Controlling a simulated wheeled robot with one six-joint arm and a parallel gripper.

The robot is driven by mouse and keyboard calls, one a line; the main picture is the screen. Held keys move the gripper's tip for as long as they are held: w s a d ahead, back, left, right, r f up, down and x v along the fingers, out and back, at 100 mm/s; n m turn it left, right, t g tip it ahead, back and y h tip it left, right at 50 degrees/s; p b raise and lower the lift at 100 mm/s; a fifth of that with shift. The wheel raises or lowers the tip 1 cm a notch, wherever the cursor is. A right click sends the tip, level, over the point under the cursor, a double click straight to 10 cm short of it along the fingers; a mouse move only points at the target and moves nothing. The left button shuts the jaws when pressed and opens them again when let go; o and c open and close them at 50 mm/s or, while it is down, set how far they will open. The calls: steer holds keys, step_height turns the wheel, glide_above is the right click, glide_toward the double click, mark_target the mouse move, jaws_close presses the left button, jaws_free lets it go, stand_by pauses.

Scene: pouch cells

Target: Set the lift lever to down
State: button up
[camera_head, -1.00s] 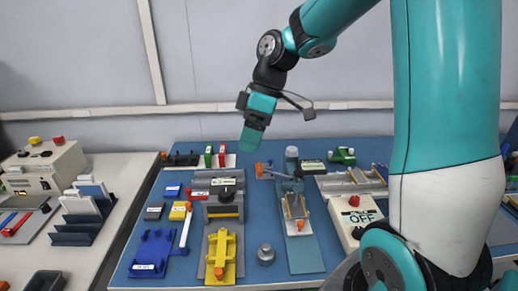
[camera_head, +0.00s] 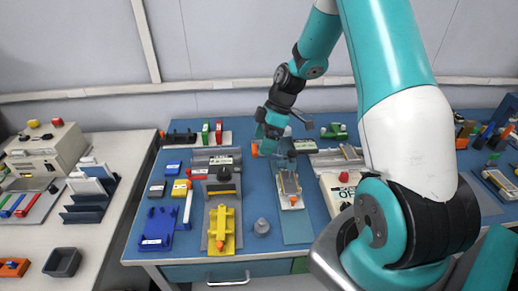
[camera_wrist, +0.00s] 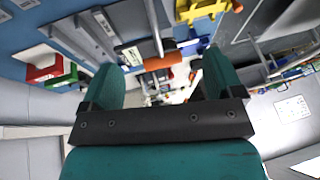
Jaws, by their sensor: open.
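The lift lever appears to be the grey rod with an orange grip (camera_head: 254,150), reaching left from the blue-grey press-like station on the table. In the wrist view the orange grip (camera_wrist: 163,61) lies crosswise between my fingers, with its rod running up the picture. My gripper (camera_head: 268,148) points down at the lever and hides part of the rod and the station's post. In the wrist view my gripper (camera_wrist: 161,68) is open, a finger on each side of the grip with gaps visible. I cannot tell how deep the grip sits between them.
A yellow fixture (camera_head: 221,229), a blue fixture (camera_head: 158,229) and a small grey knob (camera_head: 261,227) stand at the front. An OFF-labelled box (camera_head: 335,187) with a red button is to the right. Red and green blocks (camera_head: 212,132) stand behind left.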

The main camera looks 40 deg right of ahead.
steer(key=shift+p+x, duration=0.3)
steer(key=shift+x, duration=1.85)
steer(key=c, duration=1.3)
steer(key=shift+o, duration=0.2)
steer(key=shift+f+m+g+h+b, duration=0.2)
steer(key=shift+f+g+h, duration=0.55)
steer(key=shift+h, duration=0.4)
steer(key=shift+f+m+g+h+b, duration=0.1)
steer(key=shift+f+g+h+b, duration=0.15)
steer(key=shift+f+g+h, duration=0.65)
steer(key=shift+f+m+g+h+b, duration=0.15)
steer(key=shift+f+g+h, duration=0.4)
steer(key=shift+h, duration=0.8)
steer(key=o, duration=1.3)
steer(key=shift+c, duration=0.2)
